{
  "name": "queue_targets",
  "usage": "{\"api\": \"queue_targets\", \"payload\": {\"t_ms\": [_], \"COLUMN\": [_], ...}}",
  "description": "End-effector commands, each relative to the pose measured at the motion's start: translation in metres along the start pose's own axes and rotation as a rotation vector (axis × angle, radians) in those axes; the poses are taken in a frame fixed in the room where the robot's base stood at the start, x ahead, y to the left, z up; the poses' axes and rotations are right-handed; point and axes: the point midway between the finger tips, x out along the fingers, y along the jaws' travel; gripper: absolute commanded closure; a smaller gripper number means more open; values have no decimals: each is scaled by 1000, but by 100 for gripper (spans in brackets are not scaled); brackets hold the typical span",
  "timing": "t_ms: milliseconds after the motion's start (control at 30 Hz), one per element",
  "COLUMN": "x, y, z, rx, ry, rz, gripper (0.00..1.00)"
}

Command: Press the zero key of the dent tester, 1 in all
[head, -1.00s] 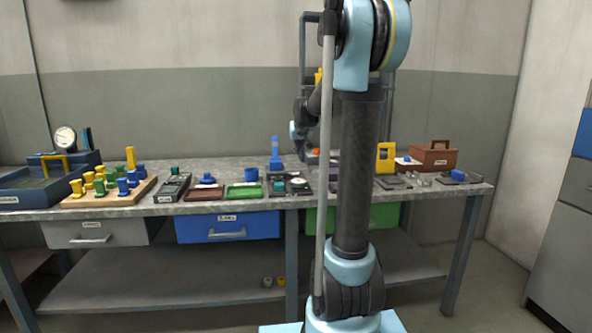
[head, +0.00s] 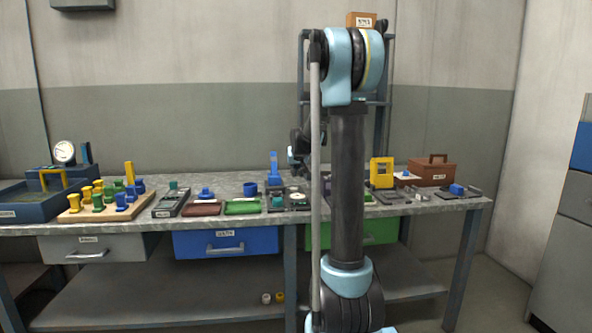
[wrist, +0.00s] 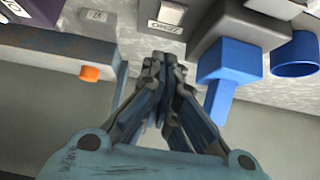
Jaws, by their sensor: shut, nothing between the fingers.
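In the wrist view, a small plate at the top carries a label that seems to read ZERO (wrist: 165,27), with a pale raised key (wrist: 171,12) just beyond it. I take this as the dent tester's zero key; the rest of the tester is cut off or hard to make out. My gripper (wrist: 162,62) is shut and empty, its fingertips short of the label in the picture. I cannot tell its height above the bench.
A blue upright piece (wrist: 228,70) stands right of my fingers, with a blue ring (wrist: 296,54) beyond. On the bench are a pegboard (head: 75,215), a yellow frame (head: 381,172) and a brown case (head: 432,172).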

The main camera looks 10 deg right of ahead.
Motion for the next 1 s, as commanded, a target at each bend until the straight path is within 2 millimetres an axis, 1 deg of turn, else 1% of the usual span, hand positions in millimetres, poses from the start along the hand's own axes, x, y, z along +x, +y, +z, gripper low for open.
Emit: {"api": "queue_targets", "payload": {"t_ms": [33, 233, 300, 400, 600, 1000], "x": [7, 33, 39, 47, 56, 58], "y": [0, 0, 0, 0, 0, 0], "z": [0, 1, 10, 18, 27, 29], "rx": [0, 0, 0, 0, 0, 0], "ry": [0, 0, 0, 0, 0, 0], "rz": [0, 0, 0, 0, 0, 0], "gripper": [100, 100, 100, 100, 100, 100]}}
